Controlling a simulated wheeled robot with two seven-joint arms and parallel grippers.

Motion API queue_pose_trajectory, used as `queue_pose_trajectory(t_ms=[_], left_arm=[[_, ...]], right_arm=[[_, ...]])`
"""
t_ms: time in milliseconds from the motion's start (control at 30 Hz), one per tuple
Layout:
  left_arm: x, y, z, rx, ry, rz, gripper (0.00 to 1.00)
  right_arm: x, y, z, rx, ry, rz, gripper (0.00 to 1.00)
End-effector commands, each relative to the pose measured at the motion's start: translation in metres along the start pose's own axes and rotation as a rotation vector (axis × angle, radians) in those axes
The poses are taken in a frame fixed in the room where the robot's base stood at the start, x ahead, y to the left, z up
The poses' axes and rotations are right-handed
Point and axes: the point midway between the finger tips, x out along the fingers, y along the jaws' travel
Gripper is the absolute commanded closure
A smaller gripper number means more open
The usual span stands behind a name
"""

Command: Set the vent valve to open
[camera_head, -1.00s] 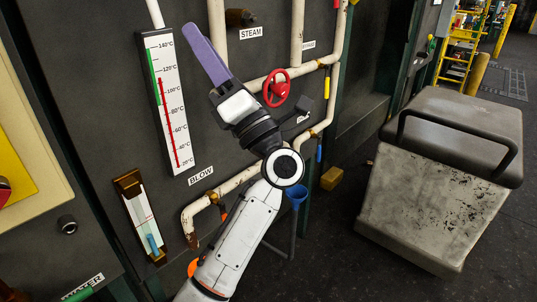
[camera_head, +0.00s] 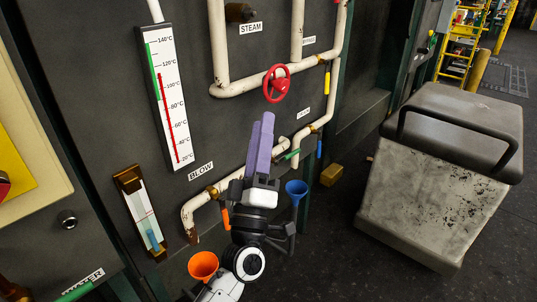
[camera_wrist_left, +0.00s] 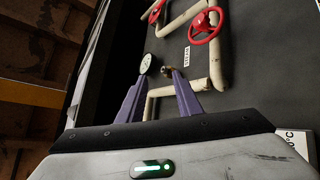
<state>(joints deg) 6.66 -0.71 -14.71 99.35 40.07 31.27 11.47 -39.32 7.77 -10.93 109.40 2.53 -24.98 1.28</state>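No label in view clearly reads as vent, so I cannot tell which valve is the vent valve. Candidates in the head view are a red handwheel (camera_head: 277,83), a green lever (camera_head: 290,154), a blue lever (camera_head: 319,148), a yellow lever (camera_head: 327,82) and an orange lever (camera_head: 226,218). My left gripper (camera_head: 261,120) points up in front of the lower pipe, below and left of the red wheel. Its purple fingers stand apart and empty in the left wrist view (camera_wrist_left: 160,75). A red handwheel (camera_wrist_left: 205,25) shows there, above and right of them. My right gripper is out of view.
A thermometer board (camera_head: 168,95) and a sight glass (camera_head: 140,213) are on the panel at left. An orange funnel (camera_head: 203,262) and a blue funnel (camera_head: 297,188) flank my left wrist. A worn grey block (camera_head: 430,205) with a handle stands at right on open floor.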

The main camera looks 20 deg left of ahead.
Motion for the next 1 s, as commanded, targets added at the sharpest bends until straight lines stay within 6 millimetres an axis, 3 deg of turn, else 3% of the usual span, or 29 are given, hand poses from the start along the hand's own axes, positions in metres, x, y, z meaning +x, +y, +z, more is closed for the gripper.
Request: queue_pose_trajectory(t_ms=[300, 667, 767, 867, 967, 1000], left_arm=[[-0.029, -0.019, 0.024, 0.088, -0.128, -0.035, 0.68], [-0.033, -0.021, 0.028, 0.099, -0.146, -0.039, 0.68], [-0.036, -0.023, 0.029, 0.105, -0.157, -0.043, 0.82], [-0.061, -0.037, 0.044, 0.159, -0.245, -0.072, 0.99], [-0.121, -0.068, 0.073, 0.281, -0.449, -0.133, 1.0], [-0.156, -0.084, 0.085, 0.342, -0.559, -0.165, 1.0]], right_arm=[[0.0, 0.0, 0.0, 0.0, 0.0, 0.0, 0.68], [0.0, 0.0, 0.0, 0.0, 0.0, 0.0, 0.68], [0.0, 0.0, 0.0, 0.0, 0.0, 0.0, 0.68], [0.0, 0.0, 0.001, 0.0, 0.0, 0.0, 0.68], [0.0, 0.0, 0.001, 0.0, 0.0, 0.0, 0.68], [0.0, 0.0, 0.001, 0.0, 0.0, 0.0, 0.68]])
